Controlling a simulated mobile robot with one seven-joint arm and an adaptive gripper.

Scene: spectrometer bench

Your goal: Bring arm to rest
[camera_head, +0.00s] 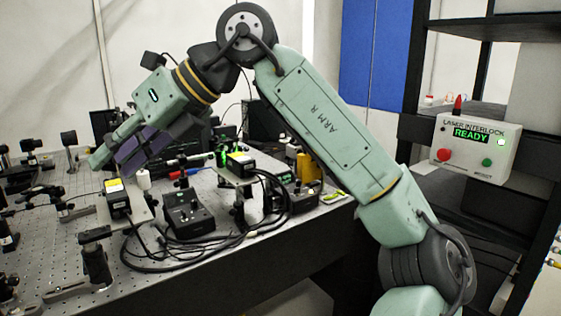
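My arm rises from the lower right, bends at a high elbow and slopes down to the left over the optical bench (190,262). It is pale green and dark grey, with "ARM R" on one link. My gripper (108,160) is at the lower left end of the arm, above the bench equipment. A pale green part and a purple-grey part show at its end. From this angle I cannot tell the gap between its fingers or whether it touches anything below.
Below and beside my gripper are a yellow-topped box (116,198) on a mount, a black control box (187,213) and looping black cables (215,245). Several optic mounts stand on the left. A laser interlock box (475,146) reading "READY" is on the black rack at right.

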